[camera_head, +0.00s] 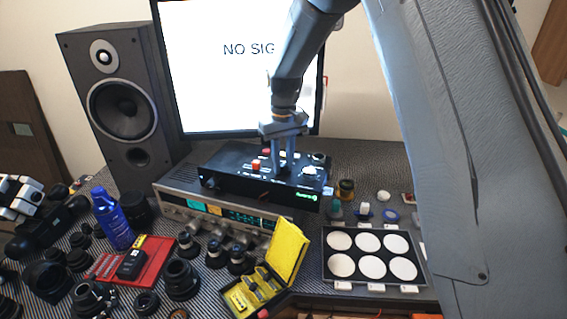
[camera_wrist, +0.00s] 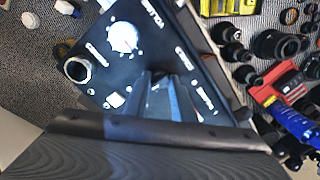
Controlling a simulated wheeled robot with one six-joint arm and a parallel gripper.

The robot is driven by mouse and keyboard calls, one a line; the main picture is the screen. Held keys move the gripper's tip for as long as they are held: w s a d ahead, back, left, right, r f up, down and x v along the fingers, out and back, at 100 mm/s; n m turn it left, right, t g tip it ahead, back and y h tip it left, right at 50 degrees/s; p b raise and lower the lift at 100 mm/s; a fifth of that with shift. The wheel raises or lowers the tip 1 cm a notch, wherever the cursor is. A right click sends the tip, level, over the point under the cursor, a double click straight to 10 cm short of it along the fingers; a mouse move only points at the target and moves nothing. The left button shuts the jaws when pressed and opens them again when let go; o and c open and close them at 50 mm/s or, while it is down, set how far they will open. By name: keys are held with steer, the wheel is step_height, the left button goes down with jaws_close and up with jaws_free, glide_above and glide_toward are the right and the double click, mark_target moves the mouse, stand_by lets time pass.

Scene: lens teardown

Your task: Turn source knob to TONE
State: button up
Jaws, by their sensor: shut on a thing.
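The black control box (camera_head: 225,184) sits on top of the silver receiver, below the monitor. My gripper (camera_head: 283,167) points down onto the box's top panel; its fingers also show in the wrist view (camera_wrist: 166,97). The fingers are shut on a small knob, which I take for the source knob; they hide nearly all of it. I cannot see its pointer or setting. A larger white knob (camera_wrist: 124,37) on the same panel stands apart from my fingers, beside a label that seems to read VOLUME. The other panel labels are too small to read surely.
Red buttons (camera_head: 256,165) stand on the box left of my fingers. A silver ring (camera_wrist: 78,69) is at a panel corner. The monitor (camera_head: 215,90) reading NO SIG stands close behind. A tray of white discs (camera_head: 327,262) and a yellow case (camera_head: 290,246) lie in front.

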mark_target(283, 164)
stand_by(0.4)
steer(key=o, duration=1.1)
steer(key=shift+c, duration=0.2)
steer(key=shift+r+b, duration=1.25)
steer(key=shift+r, duration=2.7)
steer(key=s+d+f, duration=0.1)
steer(key=s+d, duration=0.1)
steer(key=s, duration=0.1)
steer(key=s+d+f+m, duration=0.1)
steer(key=s+d, duration=0.2)
steer(key=s, duration=0.1)
steer(key=s+d+f+m, duration=0.1)
steer(key=s+d+f, duration=0.1)
steer(key=s, duration=0.1)
steer(key=shift+s+d+t, duration=0.15)
steer(key=shift+s+t, duration=0.15)
steer(key=shift+s, duration=0.05)
steer(key=s+d+f+m, duration=0.1)
steer(key=s+d+f, duration=0.1)
steer(key=s, duration=0.5)
steer(key=s+d+f+m, duration=0.1)
steer(key=s+d+f, duration=0.2)
steer(key=s, duration=0.5)
steer(key=shift+s+d+f+t, duration=0.2)
steer(key=shift+s+d+t, duration=0.1)
steer(key=shift+t, duration=0.1)
